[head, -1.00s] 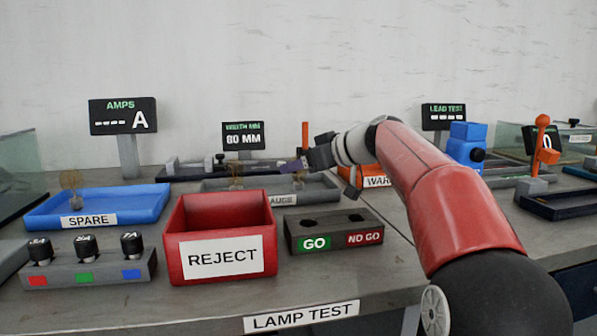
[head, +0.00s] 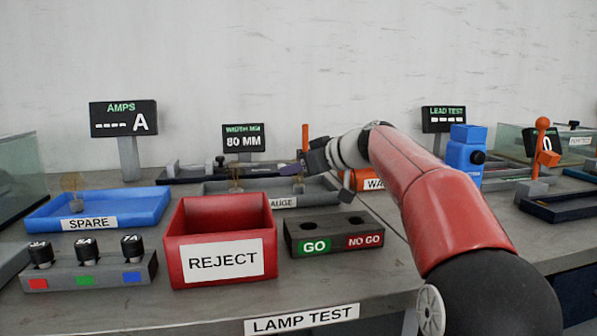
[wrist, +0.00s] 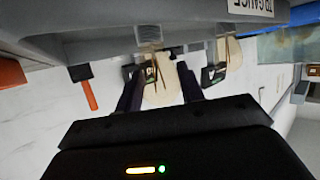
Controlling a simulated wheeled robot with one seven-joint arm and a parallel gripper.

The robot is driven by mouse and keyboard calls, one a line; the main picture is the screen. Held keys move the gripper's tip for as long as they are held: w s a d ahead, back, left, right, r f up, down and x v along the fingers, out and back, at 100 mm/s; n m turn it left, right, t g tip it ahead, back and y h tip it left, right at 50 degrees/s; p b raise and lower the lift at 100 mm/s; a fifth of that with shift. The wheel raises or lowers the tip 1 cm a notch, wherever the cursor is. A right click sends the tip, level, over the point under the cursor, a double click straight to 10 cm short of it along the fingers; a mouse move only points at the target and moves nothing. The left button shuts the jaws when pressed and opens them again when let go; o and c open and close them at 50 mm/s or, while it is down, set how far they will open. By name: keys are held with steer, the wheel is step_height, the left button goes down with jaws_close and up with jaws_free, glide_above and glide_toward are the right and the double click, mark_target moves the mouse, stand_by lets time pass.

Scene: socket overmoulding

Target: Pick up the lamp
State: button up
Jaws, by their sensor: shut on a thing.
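A lamp (wrist: 160,88) with a pale, see-through bulb and a grey base shows between my fingers in the wrist view, which looks upside down. My gripper (wrist: 158,76) is shut on its bulb. In the head view my gripper (head: 292,169) is over the right part of the grey gauge tray (head: 222,201), and the lamp's grey base (head: 298,187) shows just below the fingers. I cannot tell whether the base touches the tray. A second lamp (head: 236,184) stands upright to the left in the same tray; it also shows in the wrist view (wrist: 229,55).
A red REJECT bin (head: 185,245) and a GO/NO GO block (head: 333,232) stand in front of the tray. A blue SPARE tray (head: 135,212) holding a lamp is at left. An AMPS display (head: 123,118) and a width display (head: 243,138) stand behind. An orange post (head: 305,135) rises near my gripper.

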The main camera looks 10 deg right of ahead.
step_height(320, 180, up, 20)
steer(key=p, duration=0.8)
steer(key=shift+p, duration=0.35)
